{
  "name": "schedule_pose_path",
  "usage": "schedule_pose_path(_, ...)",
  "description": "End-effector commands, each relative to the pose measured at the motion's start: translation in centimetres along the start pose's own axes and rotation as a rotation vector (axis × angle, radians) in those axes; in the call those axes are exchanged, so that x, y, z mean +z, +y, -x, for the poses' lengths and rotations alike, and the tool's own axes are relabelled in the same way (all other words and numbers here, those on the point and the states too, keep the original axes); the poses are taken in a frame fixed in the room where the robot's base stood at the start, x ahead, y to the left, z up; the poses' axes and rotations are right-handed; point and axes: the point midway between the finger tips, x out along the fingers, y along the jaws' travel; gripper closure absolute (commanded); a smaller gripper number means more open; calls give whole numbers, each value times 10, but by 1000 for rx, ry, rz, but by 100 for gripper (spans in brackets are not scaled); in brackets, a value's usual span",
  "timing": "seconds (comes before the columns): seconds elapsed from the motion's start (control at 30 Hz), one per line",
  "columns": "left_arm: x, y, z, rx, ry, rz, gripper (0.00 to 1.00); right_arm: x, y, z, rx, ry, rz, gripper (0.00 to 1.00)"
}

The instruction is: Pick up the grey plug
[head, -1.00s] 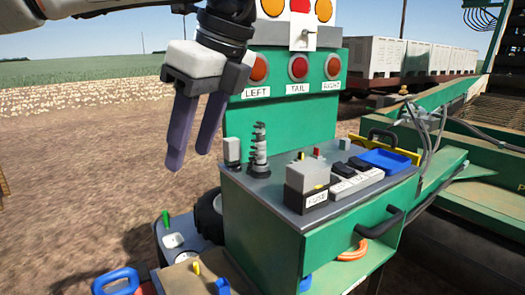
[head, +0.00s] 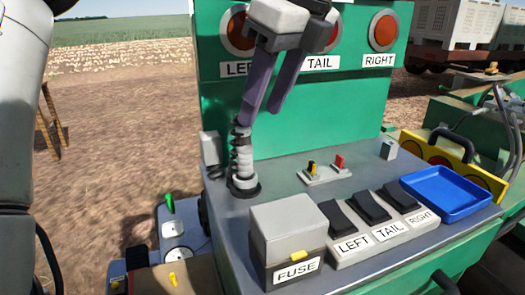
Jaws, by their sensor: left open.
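What looks like the grey plug (head: 243,163) stands upright at the back left of the grey deck (head: 300,195), ringed by a dark coil on a round dark base. My left gripper (head: 261,113) is open, with its two purple fingers pointing down. In the picture its tips overlap the top of the plug and the space just right of it. I cannot tell whether they touch it. Nothing shows between the fingers. My right gripper is not in view.
A grey block (head: 211,148) stands left of the plug. A FUSE box (head: 290,238), labelled rocker switches (head: 372,207), two small levers (head: 325,168) and a blue tray (head: 445,193) occupy the deck. A green lamp panel (head: 300,115) rises behind.

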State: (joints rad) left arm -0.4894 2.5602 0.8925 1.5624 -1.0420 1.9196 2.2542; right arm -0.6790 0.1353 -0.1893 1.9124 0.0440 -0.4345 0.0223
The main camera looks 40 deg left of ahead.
Motion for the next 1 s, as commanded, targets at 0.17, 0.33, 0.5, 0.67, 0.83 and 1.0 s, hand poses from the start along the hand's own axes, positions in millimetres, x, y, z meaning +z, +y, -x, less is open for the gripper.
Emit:
schedule_pose_path(0.17,0,1,-28,2,-2,1,56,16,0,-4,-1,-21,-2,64)
schedule_pose_path(0.33,0,1,-42,1,1,0,56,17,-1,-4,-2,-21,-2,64)
schedule_pose_path(0.5,2,3,-60,5,5,-3,56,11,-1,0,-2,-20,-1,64)
schedule_pose_path(0.67,3,4,-84,5,3,-1,56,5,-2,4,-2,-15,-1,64)
schedule_pose_path(0.83,2,3,-94,1,2,0,56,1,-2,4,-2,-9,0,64)
schedule_pose_path(1.0,2,3,-94,0,1,1,56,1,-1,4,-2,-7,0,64)
